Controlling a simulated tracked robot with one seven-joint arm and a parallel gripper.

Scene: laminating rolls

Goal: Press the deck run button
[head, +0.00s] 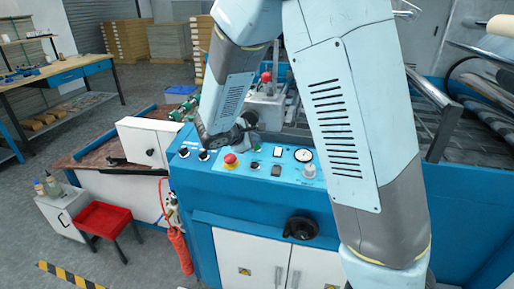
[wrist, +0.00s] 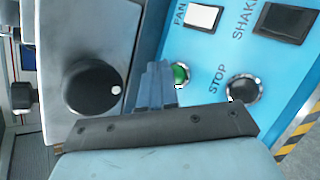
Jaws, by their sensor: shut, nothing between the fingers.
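A round green button (wrist: 181,74) with a pale ring sits on the blue control panel (wrist: 195,50) in the wrist view. No label for it shows, so I take it as the run button. A black button (wrist: 243,89) beside the word STOP is to its right. My gripper (wrist: 160,70) is shut and empty, with its fingertips just left of the green button and partly covering its edge. I cannot tell whether they touch it. In the head view my arm hangs over the panel (head: 320,183) and its end is partly hidden.
A black knob (wrist: 94,87) on a grey housing is close to the left of my fingers. A white FAN switch (wrist: 203,17) and a dark SHAKE switch (wrist: 285,23) are nearby. A red mushroom button (head: 230,158) and a gauge (head: 303,155) also stand on the panel.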

